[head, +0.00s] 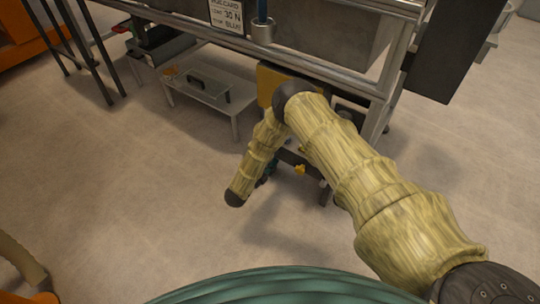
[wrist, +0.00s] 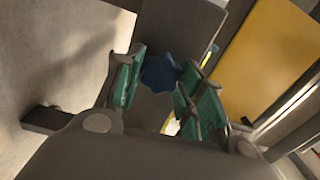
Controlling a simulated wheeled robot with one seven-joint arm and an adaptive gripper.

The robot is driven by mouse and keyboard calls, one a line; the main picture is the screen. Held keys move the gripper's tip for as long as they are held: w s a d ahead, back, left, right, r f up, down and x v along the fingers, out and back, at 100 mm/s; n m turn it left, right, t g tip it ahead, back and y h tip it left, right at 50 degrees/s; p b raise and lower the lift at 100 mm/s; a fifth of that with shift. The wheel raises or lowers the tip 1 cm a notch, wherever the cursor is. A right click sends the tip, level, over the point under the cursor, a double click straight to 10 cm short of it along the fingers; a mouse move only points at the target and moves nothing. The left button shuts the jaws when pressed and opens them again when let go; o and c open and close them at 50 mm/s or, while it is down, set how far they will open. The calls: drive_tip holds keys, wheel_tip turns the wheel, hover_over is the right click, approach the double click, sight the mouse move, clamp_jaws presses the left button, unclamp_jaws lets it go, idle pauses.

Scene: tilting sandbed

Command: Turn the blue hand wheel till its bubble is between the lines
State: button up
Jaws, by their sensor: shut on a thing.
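The blue hand wheel (wrist: 160,73) is lobed and shows in the wrist view between the green-padded fingers of my gripper (wrist: 164,66). The fingers are shut on it, one on each side. A small yellow-green strip (wrist: 208,58) shows just beyond the right finger; I cannot tell whether it is the level, and no bubble or lines can be made out. In the head view my arm hides the wheel, and only a bit of my gripper (head: 265,173) shows below the bench.
The metal sandbed frame (head: 320,72) stands across the top of the head view, with a sign (head: 227,15) on it. A low grey table (head: 208,92) stands to the left. A yellow panel (wrist: 268,60) is right of the wheel.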

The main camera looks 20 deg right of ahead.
drive_tip(key=shift+s+f+m+p, duration=0.15)
drive_tip(key=shift+m+p, duration=0.4)
drive_tip(key=shift+m, duration=0.65)
drive_tip(key=o, duration=1)
drive_tip(key=shift+d, duration=0.1)
drive_tip(key=v, duration=1.2)
